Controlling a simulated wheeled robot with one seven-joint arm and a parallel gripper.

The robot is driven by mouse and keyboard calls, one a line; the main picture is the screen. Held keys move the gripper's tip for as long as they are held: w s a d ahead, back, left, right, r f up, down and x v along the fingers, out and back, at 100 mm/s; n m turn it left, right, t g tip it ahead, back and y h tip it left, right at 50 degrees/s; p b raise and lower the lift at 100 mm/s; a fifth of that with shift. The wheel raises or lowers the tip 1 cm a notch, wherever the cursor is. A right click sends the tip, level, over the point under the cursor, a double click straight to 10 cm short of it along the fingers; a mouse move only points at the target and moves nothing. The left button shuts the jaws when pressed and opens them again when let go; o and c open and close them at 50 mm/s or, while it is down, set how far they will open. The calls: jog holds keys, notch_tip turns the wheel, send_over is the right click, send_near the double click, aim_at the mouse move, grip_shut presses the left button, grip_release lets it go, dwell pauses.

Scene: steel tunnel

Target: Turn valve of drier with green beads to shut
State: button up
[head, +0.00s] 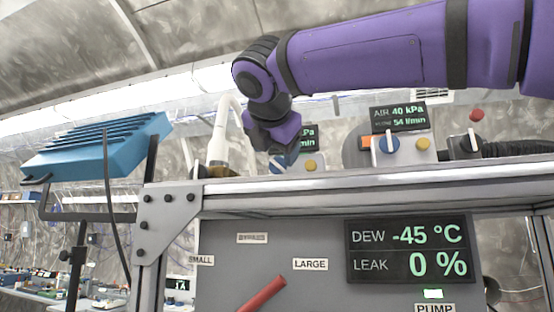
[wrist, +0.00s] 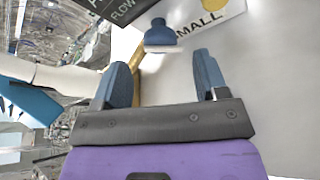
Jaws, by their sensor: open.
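No drier with green beads can be made out in either view, so I cannot tell which valve belongs to it. In the wrist view a blue knob (wrist: 161,33) with a pale lower edge stands on a light panel, beyond and roughly between my fingertips. My gripper (wrist: 161,64) is open, with nothing between its two blue fingers. In the head view my gripper (head: 284,154) points down over the bench top, in front of the left small control box, and hides part of it.
A white curved tube (head: 222,140) stands just left of my gripper. A blue finned unit (head: 98,146) is at left. Yellow buttons (head: 422,144) and a red knob (head: 477,115) are at right. The bench's metal front rail (head: 340,181) runs below; a DEW/LEAK display (head: 408,249) hangs under it.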

aim_at(277, 165)
jog(key=v, duration=0.6)
jog(key=shift+s, duration=0.2)
jog(key=shift+w, duration=0.1)
jog(key=shift+w+a+f+n, duration=0.1)
jog(key=shift+w+n, duration=0.45)
jog(key=shift+n, duration=0.05)
jog(key=shift+w+a+n+g+h, duration=0.3)
jog(key=shift+n+h, duration=0.1)
jog(key=shift+h, duration=0.1)
jog(key=shift+a+n+h, duration=0.3)
jog(key=shift+n+h, duration=0.1)
jog(key=shift+n, duration=0.1)
jog(key=shift+s+a+n+g+h, duration=0.3)
jog(key=shift+a+n, duration=0.1)
jog(key=shift+n, duration=0.1)
jog(key=x, duration=1)
jog(key=shift+w+d, duration=0.2)
jog(key=shift+w, duration=0.2)
